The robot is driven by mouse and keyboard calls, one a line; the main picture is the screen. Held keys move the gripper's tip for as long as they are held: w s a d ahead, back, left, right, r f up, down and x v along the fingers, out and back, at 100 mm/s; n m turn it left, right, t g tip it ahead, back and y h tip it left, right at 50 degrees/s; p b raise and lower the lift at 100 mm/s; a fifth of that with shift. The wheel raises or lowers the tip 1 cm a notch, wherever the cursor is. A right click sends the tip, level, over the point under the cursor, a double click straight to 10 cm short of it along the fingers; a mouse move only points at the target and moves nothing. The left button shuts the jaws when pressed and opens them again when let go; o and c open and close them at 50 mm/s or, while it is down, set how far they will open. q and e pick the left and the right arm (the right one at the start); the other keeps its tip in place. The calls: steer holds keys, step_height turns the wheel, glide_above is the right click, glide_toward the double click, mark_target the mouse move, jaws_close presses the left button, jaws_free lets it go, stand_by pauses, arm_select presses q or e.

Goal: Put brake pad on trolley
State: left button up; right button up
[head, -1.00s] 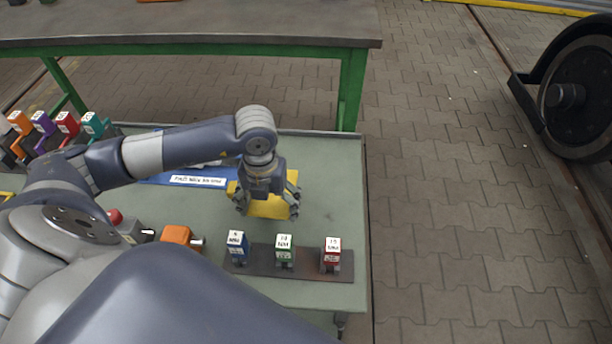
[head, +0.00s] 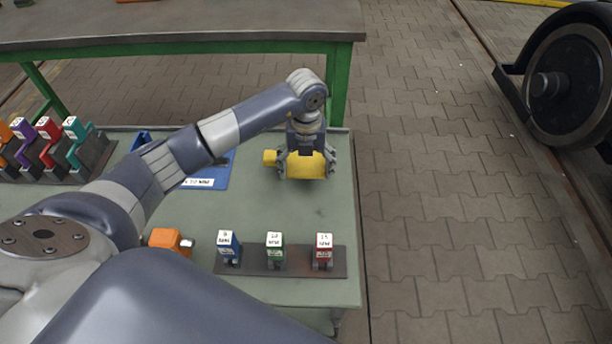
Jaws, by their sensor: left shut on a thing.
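A yellow piece (head: 307,169), which looks like the brake pad, is at the back right of the green-topped trolley (head: 275,212). It has a blocky body and a short stub on its left. My left gripper (head: 305,163) comes from above, with its fingers shut on the yellow piece. The piece is right of the blue mat (head: 212,172). Whether it touches the trolley top or hangs just above it, I cannot tell. My right gripper is not in view.
A dark rack with blue (head: 228,245), green (head: 275,249) and red (head: 323,250) labelled blocks stands at the trolley's front. An orange tool (head: 170,239) is left of it. Coloured tools (head: 73,140) stand far left. A green-framed bench (head: 180,45) is behind; a wheel (head: 568,85) is at right.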

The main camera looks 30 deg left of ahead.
arm_select(q)
steer(key=shift+f, duration=0.3)
step_height(320, 180, down, 2)
steer(key=shift+f, duration=0.4)
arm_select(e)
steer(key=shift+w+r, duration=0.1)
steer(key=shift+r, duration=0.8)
arm_select(q)
steer(key=shift+f+b, duration=0.1)
steer(key=shift+b, duration=0.2)
steer(key=o, duration=1.3)
steer(key=shift+o, duration=0.2)
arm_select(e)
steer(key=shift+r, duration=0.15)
arm_select(q)
step_height(320, 180, up, 12)
steer(key=shift+r+p, duration=0.1)
steer(key=shift+p, duration=0.8)
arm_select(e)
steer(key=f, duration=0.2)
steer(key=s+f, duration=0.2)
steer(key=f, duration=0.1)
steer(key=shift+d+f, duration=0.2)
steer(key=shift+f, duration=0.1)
